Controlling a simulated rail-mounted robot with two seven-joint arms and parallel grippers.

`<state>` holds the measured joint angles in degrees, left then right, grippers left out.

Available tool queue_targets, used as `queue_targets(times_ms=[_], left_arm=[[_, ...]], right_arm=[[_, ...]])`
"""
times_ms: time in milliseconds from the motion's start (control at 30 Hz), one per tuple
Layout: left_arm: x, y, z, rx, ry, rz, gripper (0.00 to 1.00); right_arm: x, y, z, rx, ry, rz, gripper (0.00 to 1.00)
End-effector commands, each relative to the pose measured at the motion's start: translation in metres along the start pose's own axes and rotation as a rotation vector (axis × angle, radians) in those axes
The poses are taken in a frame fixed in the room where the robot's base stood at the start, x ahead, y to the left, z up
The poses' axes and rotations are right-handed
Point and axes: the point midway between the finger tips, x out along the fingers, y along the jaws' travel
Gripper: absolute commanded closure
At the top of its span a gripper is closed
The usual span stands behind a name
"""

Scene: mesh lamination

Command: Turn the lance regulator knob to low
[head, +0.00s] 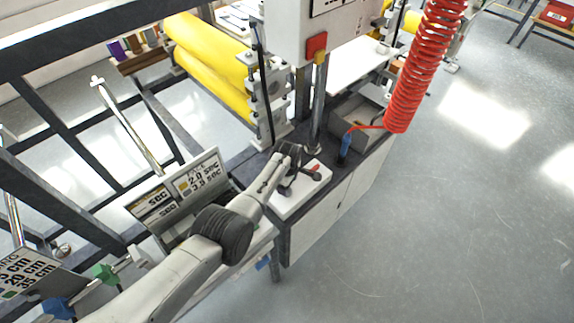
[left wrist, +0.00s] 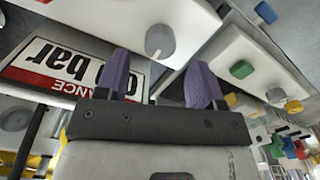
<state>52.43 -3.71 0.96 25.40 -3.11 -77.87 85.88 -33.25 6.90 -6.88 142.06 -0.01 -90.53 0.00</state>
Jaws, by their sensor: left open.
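In the left wrist view, a round grey knob (left wrist: 160,41) with a raised marker sits on a white panel. An upside-down sign (left wrist: 57,68) reading "LANCE" and "bar" is beside it; its number is partly covered by a finger. My left gripper (left wrist: 160,82) is open, with its two purple fingertips apart and the knob showing beyond the gap between them. Nothing is between the fingers. In the head view my left gripper (head: 298,179) is small and dark over a white box; the knob cannot be made out there. My right gripper is not in view.
A second panel carries a green knob (left wrist: 241,69) and other coloured knobs close to the right finger. In the head view, yellow rollers (head: 210,65), a red coiled hose (head: 418,70) and a sign stand (head: 197,176) surround the arm.

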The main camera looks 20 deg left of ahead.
Motion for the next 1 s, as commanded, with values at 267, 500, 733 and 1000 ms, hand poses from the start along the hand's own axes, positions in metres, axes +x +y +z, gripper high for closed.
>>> queue_targets(times_ms=[267, 500, 733, 1000], left_arm=[[-0.058, 0.001, 0.001, -0.001, -0.001, 0.004, 0.38], [-0.087, 0.0, 0.001, 0.0, -0.001, 0.002, 0.38], [-0.097, 0.0, 0.0, 0.0, -0.001, 0.001, 0.38], [-0.098, 0.0, 0.0, 0.0, -0.001, 0.0, 0.38]], right_arm=[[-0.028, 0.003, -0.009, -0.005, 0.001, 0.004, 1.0], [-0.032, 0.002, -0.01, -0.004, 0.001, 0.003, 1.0], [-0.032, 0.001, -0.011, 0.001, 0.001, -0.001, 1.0], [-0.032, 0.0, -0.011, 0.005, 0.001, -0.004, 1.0]])
